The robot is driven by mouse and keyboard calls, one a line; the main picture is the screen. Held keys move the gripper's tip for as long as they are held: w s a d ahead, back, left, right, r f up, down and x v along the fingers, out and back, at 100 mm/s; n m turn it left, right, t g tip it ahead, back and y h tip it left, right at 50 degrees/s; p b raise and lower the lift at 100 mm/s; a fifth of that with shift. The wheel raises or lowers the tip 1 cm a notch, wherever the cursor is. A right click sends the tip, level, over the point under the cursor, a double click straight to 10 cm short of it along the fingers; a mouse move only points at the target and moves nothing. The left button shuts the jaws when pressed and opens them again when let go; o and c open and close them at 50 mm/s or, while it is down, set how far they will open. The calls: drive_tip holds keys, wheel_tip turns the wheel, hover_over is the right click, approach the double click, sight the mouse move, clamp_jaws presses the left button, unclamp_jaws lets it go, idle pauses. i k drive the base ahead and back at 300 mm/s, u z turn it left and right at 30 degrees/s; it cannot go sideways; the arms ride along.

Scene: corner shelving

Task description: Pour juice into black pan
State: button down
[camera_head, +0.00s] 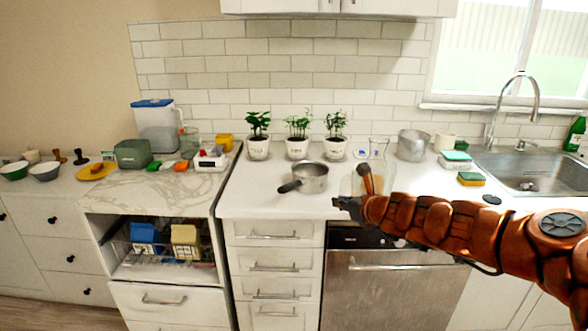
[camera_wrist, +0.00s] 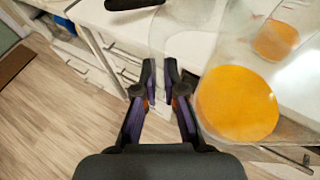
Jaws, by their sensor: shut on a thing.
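The clear glass jug (camera_head: 380,148) is by the counter's front edge, partly behind my arm in the head view. In the wrist view the jug fills the right side, with orange juice (camera_wrist: 238,103) in it. My gripper (camera_wrist: 159,92) is shut on the jug, at its clear handle side; it also shows in the head view (camera_head: 350,203). I cannot tell whether the jug's base touches the counter. A grey metal pan (camera_head: 313,176) with a black handle stands on the counter left of the jug. The pan handle's end (camera_wrist: 133,4) shows at the wrist view's top.
Three potted plants (camera_head: 297,147) stand along the wall behind the pan. A large metal pot (camera_head: 412,145) stands behind the jug. Sponges (camera_head: 470,179) and the sink (camera_head: 530,172) are at right. The counter left of the pan is clear.

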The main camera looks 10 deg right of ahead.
sight(300, 182)
drive_tip(key=u, duration=0.45)
drive_tip(key=k, duration=0.5)
drive_tip(key=u, duration=0.95)
drive_tip(key=i, duration=1.45)
drive_tip(key=z, duration=0.8)
drive_tip(key=i, duration=0.5)
drive_tip(key=z, duration=0.35)
